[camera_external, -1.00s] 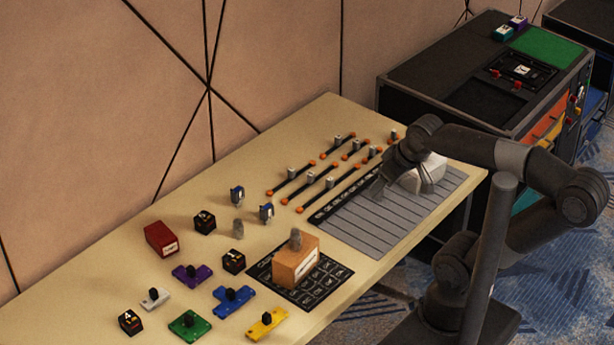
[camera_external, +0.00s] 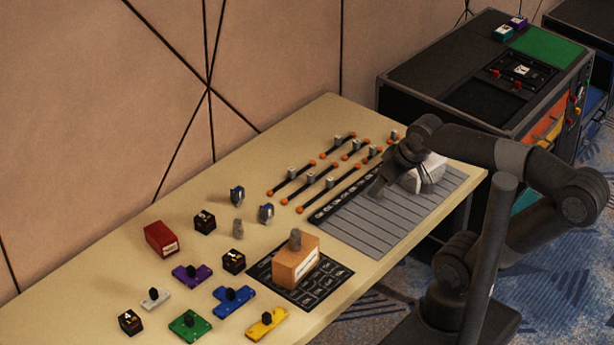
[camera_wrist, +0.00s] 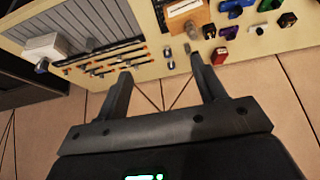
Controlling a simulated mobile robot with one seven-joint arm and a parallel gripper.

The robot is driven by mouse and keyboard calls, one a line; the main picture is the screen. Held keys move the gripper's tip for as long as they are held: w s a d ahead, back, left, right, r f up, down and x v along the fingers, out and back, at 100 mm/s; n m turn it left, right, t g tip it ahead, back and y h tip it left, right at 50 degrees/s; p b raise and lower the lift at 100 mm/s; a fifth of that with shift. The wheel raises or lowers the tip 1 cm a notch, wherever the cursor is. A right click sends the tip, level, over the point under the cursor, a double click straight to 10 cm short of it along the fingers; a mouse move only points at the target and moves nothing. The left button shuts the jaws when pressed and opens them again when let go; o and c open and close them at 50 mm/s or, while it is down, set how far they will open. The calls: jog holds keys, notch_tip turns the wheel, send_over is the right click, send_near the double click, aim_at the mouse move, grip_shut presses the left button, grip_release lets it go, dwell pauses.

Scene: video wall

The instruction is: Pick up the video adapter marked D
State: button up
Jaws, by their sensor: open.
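My gripper (camera_external: 382,188) hangs over the rear part of the table, beside the striped grey mat. In the wrist view my gripper (camera_wrist: 158,72) has its two fingers wide apart, with nothing held between them. I cannot read a D on anything. Several dark cables with orange ends lie on the table, each with a small grey labelled block (camera_external: 330,182). Two small blue-and-grey pieces (camera_external: 237,195) stand near the table's middle. A teal block (camera_external: 503,33) and a purple block (camera_external: 518,22) with white labels sit on the dark case; their marks are too small to read.
The table (camera_external: 105,270) also holds a red box (camera_external: 161,239), an orange-brown box (camera_external: 296,262) on a black mat, black cubes and coloured plates with knobs. A white box (camera_external: 432,173) stands by my gripper. The striped mat (camera_external: 365,220) is mostly clear.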

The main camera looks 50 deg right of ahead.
jog(key=w+a+f+m+t, duration=0.1)
jog(key=w+f+m, duration=0.25)
jog(key=w, duration=0.35)
jog(key=w+a+f+m, duration=0.1)
jog(key=w+f+m, duration=0.25)
jog(key=w, duration=0.45)
jog(key=m+t+y, duration=0.2)
jog(key=m+t, duration=0.2)
jog(key=m, duration=1.3)
send_near(263, 208)
jog(key=s+a+r, duration=0.2)
jog(key=a+r, duration=0.3)
jog(key=w+d+f+m+t+h, duration=0.25)
jog(key=w+d+m, duration=0.2)
jog(key=m, duration=0.75)
jog(key=shift+t, duration=0.25)
jog(key=f, duration=0.5)
jog(key=w+f, duration=0.1)
jog(key=f, duration=0.1)
jog(key=shift+f, duration=0.25)
jog(key=shift+x, duration=3.1)
jog(key=shift+c, duration=0.3)
jog(key=c, duration=1)
